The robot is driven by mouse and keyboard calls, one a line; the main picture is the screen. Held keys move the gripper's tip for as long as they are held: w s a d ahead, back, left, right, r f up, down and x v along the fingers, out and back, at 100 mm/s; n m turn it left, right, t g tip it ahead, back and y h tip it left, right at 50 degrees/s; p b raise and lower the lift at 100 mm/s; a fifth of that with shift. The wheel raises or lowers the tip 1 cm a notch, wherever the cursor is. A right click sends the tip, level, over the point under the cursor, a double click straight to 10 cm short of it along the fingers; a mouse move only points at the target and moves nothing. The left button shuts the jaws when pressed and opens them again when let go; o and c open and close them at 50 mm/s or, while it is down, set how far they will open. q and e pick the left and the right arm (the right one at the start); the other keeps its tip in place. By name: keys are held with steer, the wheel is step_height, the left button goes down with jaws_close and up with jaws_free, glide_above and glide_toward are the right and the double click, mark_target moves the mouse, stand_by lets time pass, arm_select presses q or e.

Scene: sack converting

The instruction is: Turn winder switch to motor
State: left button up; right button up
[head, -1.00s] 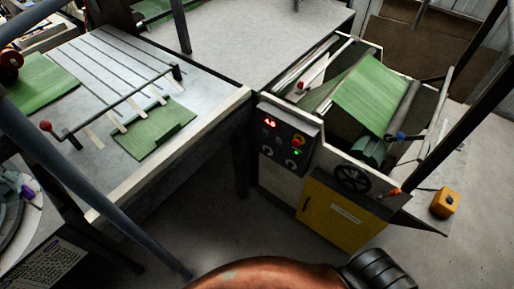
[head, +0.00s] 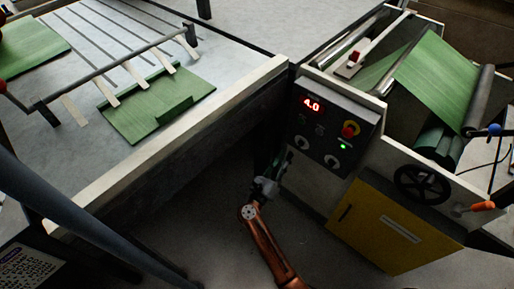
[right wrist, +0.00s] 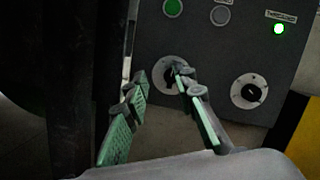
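The dark control panel (head: 336,125) on the winder has two rotary switches with white dials, a left one (head: 302,143) and a right one (head: 332,161). Their labels are too small to read, so I cannot tell which is the winder switch. In the right wrist view, the left switch (right wrist: 168,82) is partly covered by one finger, and the right switch (right wrist: 249,91) is clear. My right gripper (head: 277,172) is just left of and below the panel. Its green-padded fingers (right wrist: 160,78) are apart with nothing visible between them; contact with the switch is unclear. My left gripper is out of view.
The panel also has a red display (head: 311,104) reading 4.0, a red stop button (head: 350,130) and a lit green lamp (right wrist: 278,28). A table edge (head: 170,145) lies left of the gripper. A yellow cabinet door (head: 390,228) and black handwheel (head: 421,184) are at right.

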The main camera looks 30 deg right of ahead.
mark_target(298, 146)
steer(key=d+m+g+b, duration=0.1)
steer(key=d+m, duration=0.1)
steer(key=w+d+m+g+b, duration=0.1)
steer(key=d+m, duration=0.1)
steer(key=d+m+g+b, duration=0.1)
steer(key=d+m+g, duration=0.1)
steer(key=m, duration=0.1)
steer(key=shift+w+d+f+y+b, duration=0.1)
steer(key=shift+w+f+y+b, duration=0.2)
steer(key=shift+y+b, duration=0.1)
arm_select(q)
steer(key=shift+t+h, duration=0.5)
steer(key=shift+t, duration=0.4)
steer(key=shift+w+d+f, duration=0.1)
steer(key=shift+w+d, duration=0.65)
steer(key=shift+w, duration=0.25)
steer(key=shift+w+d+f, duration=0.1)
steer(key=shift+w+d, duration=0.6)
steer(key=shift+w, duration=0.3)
arm_select(e)
steer(key=shift+w+d+r, duration=0.1)
steer(key=shift+w+d, duration=0.2)
steer(key=shift+d, duration=0.35)
steer(key=shift+c, duration=0.4)
jaws_close()
